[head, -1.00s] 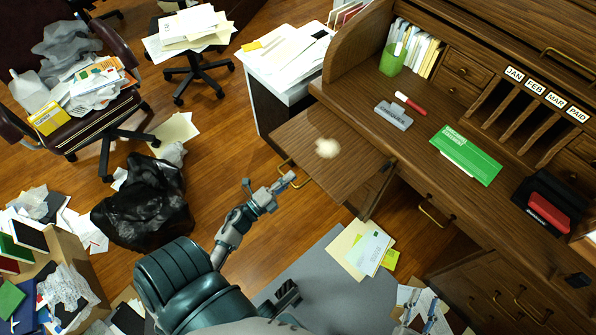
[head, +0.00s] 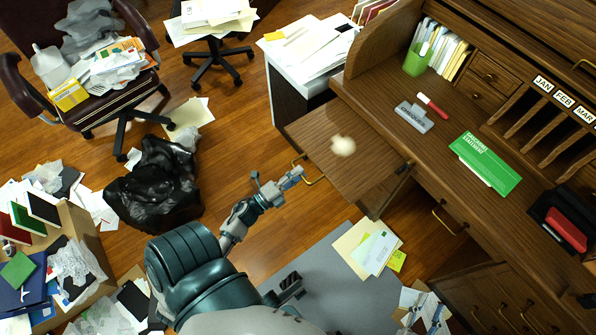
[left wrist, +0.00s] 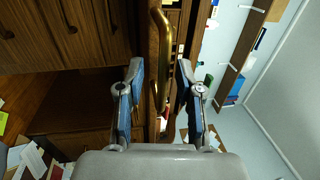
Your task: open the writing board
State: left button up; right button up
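The writing board (head: 330,155) is a brown wooden panel sticking out of the left part of the roll-top desk, with a pale round mark on top. Its brass handle (head: 311,178) is on the front edge. My left gripper (head: 292,178) is at this handle, in front of the board. In the left wrist view my left gripper (left wrist: 161,88) has its fingers apart, with the brass handle (left wrist: 163,35) ahead between them. Contact cannot be told. My right gripper (head: 425,313) is low at the right, over papers, its small fingers apparently apart.
The desk top holds a green cup (head: 416,60), a stamp (head: 414,117), a red marker (head: 432,105) and a green statement (head: 486,163). A white cabinet with papers (head: 310,50) stands left of the desk. A black bag (head: 155,185) and boxes lie on the floor at left.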

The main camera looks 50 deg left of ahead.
pick_arm(q)
jog(key=s+a+f, duration=0.1)
jog(key=s+f, duration=0.1)
jog(key=s, duration=0.9)
jog(key=shift+a, duration=0.25)
jog(key=shift+w+d, duration=0.1)
jog(key=shift+f, duration=0.1)
